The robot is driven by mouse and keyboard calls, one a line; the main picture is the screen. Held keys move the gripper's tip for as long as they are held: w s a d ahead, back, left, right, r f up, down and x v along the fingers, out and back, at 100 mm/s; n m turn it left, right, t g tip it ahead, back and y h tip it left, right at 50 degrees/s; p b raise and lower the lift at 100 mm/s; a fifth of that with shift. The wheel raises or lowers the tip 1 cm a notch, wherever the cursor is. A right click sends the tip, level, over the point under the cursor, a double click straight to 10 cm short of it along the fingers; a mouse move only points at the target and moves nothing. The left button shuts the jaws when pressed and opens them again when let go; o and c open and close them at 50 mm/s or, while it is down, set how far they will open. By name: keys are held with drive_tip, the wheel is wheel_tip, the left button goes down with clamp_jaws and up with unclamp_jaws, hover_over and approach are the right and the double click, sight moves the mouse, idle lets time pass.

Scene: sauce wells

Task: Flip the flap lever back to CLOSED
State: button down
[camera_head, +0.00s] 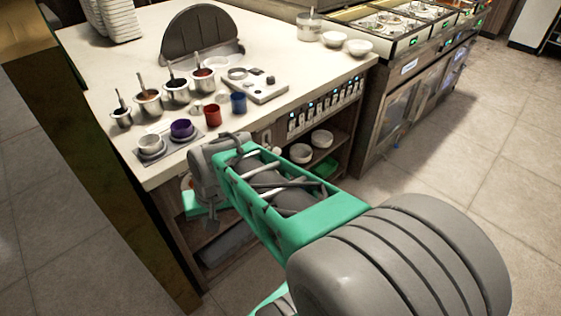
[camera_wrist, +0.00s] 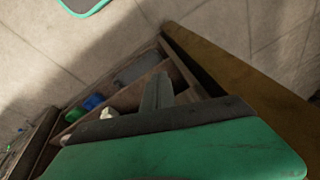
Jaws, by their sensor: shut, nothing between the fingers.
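I cannot make out a flap lever or a CLOSED mark for certain. A row of small levers or switches (camera_head: 325,107) runs along the counter's front face. A dark grey half-round panel (camera_head: 199,35) stands upright at the back of the counter. My gripper (camera_head: 211,219) hangs below the counter edge, in front of the shelves, apart from these things. Its fingers are together and empty; they also show in the wrist view (camera_wrist: 157,88).
Metal sauce pots with spoons (camera_head: 148,102) stand on the counter (camera_head: 90,75). Red (camera_head: 212,115), blue (camera_head: 238,103) and purple (camera_head: 181,129) cups stand near its front edge. White bowls (camera_head: 301,153) sit on the shelf below. The floor (camera_head: 440,150) at right is clear.

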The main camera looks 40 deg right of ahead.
sight(273, 147)
drive_tip(key=w+d+f+m+t+y+b, duration=0.2)
drive_tip(key=w+d+f+m+t, duration=0.1)
drive_tip(key=w+d+f+m, duration=0.35)
drive_tip(key=w+d+f+m+t+y+b, duration=0.1)
drive_tip(key=w+d+f+m+t+b, duration=0.15)
drive_tip(key=d+f+m, duration=0.45)
drive_tip(key=s+d+m+t+h+b, duration=0.1)
drive_tip(key=s+d+m+t+h, duration=0.1)
drive_tip(key=d+m, duration=0.6)
drive_tip(key=s+d+m+t+h+b, duration=0.1)
drive_tip(key=s+d+m+t, duration=0.3)
drive_tip(key=d+m, duration=0.5)
drive_tip(key=d+t+h, duration=0.1)
drive_tip(key=d+t, duration=0.1)
drive_tip(key=d, duration=0.2)
drive_tip(key=shift+d+r+h+b, duration=0.2)
drive_tip(key=shift+d+h+b, duration=0.1)
drive_tip(key=shift+b, duration=0.05)
drive_tip(key=shift+s, duration=0.1)
drive_tip(key=w+f+b, duration=0.2)
drive_tip(key=w+b, duration=0.1)
drive_tip(key=w, duration=0.7)
drive_tip(key=r, duration=0.4)
drive_tip(key=shift+s+a+r, duration=0.2)
drive_tip(key=shift+s, duration=0.2)
